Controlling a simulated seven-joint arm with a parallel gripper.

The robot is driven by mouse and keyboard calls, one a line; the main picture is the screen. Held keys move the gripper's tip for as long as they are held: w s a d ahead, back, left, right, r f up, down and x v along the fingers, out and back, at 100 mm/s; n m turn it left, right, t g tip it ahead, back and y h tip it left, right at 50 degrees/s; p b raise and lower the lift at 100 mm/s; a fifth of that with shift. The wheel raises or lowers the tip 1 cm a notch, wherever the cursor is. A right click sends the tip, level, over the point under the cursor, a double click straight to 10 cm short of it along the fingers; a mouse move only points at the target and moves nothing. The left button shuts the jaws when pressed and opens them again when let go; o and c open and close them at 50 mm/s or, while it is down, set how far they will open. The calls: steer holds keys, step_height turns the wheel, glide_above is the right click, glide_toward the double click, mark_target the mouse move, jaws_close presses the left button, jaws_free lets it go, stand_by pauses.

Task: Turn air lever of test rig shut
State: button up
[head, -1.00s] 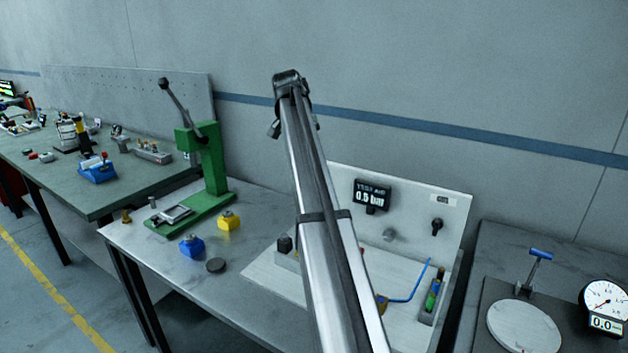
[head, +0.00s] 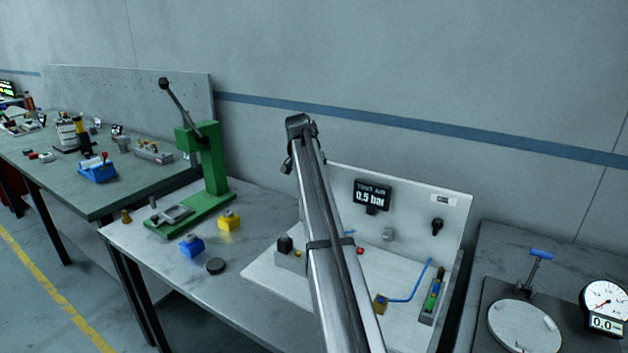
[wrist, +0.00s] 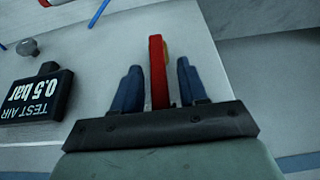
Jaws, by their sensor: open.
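The test rig's white panel (head: 405,205) carries a dark display (head: 372,195) reading TEST AIR 0.5 bar. In the wrist view the display (wrist: 37,98) appears upside down at the left. A red lever (wrist: 155,47) stands upright in that picture, with a tan part beside its upper end. My gripper (wrist: 157,66) is open, with one blue finger on each side of the red lever and small gaps visible. In the head view my own arm hides the lever and the gripper.
A black knob (head: 437,226) and a grey knob (head: 388,234) are on the panel's right. A green press (head: 205,165) stands left. A gauge (head: 605,302) is far right.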

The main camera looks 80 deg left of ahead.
steer(key=shift+w+a+f, duration=0.1)
steer(key=shift+w+f, duration=0.05)
steer(key=shift+f, duration=0.2)
jaws_close()
stand_by(0.5)
